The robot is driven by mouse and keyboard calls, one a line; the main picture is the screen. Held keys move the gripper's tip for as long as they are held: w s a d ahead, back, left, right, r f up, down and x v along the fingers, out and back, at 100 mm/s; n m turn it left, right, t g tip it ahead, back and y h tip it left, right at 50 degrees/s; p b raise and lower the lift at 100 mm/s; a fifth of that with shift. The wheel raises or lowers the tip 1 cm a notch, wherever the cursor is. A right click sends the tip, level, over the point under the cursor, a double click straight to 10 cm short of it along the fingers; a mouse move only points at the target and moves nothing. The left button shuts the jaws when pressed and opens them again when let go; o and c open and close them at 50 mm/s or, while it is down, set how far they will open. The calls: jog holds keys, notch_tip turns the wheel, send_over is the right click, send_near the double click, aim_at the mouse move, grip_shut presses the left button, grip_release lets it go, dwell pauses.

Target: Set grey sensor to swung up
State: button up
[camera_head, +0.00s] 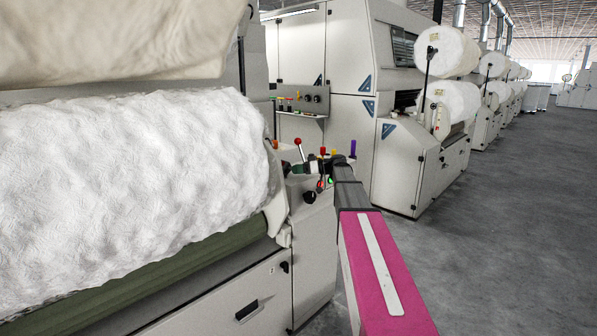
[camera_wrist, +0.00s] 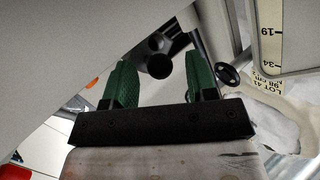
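I cannot clearly pick out a grey sensor in either view. In the wrist view, my gripper (camera_wrist: 162,72) has its two green fingers apart, with a visible gap between them. A dark round-ended part (camera_wrist: 158,65) shows in that gap, beyond the fingers; I cannot tell whether it is the sensor or whether a finger touches it. In the head view, my gripper is small and partly hidden by my arm, at the control panel (camera_head: 316,220) on the end of the near machine.
The panel carries a red-ball lever (camera_head: 297,142), a black knob (camera_head: 310,197) and a purple handle (camera_head: 352,147) close around my gripper. A white fibre roll (camera_head: 130,175) fills the left. A second machine (camera_head: 415,165) stands behind. The grey floor (camera_head: 500,220) on the right is clear.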

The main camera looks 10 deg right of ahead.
jog(key=v, duration=1)
jog(key=shift+s+d, duration=0.15)
jog(key=shift+d, duration=0.2)
notch_tip(320, 180, up, 3)
jog(key=s+a+n+t+h, duration=0.1)
jog(key=s+a+t+h, duration=0.1)
jog(key=s+h, duration=0.15)
jog(key=shift+h, duration=0.25)
jog(key=x, duration=1.1)
jog(key=shift+w, duration=0.6)
